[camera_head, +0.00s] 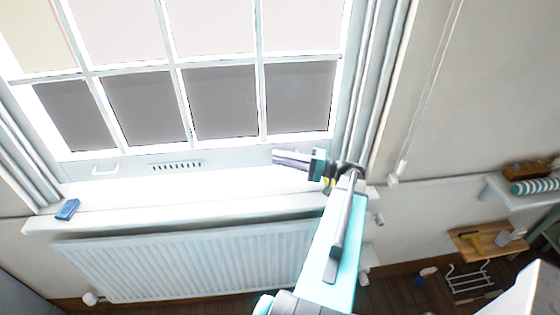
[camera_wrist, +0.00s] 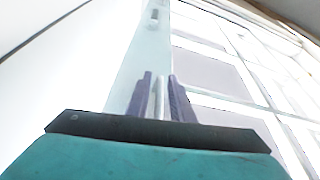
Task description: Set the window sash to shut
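The window sash (camera_head: 225,142) is a white grid of panes with a pale bottom rail just above the white sill. A white lift handle (camera_head: 105,169) sits at the rail's left end, and a dark slotted vent (camera_head: 177,166) is near its middle. My gripper (camera_head: 276,154) is at the right end of the bottom rail and hides that part of it. In the wrist view, its two purple fingers (camera_wrist: 160,85) stand a narrow distance apart with a pale bar (camera_wrist: 159,98) between them. I cannot tell whether they press on it. Any gap under the rail is unclear.
A blue object (camera_head: 67,209) lies on the left end of the sill (camera_head: 200,209). A white radiator (camera_head: 185,262) is below. A cord (camera_head: 430,85) hangs right of the window. A wall shelf (camera_head: 500,190) and a wooden stool (camera_head: 470,240) with tools stand at the right.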

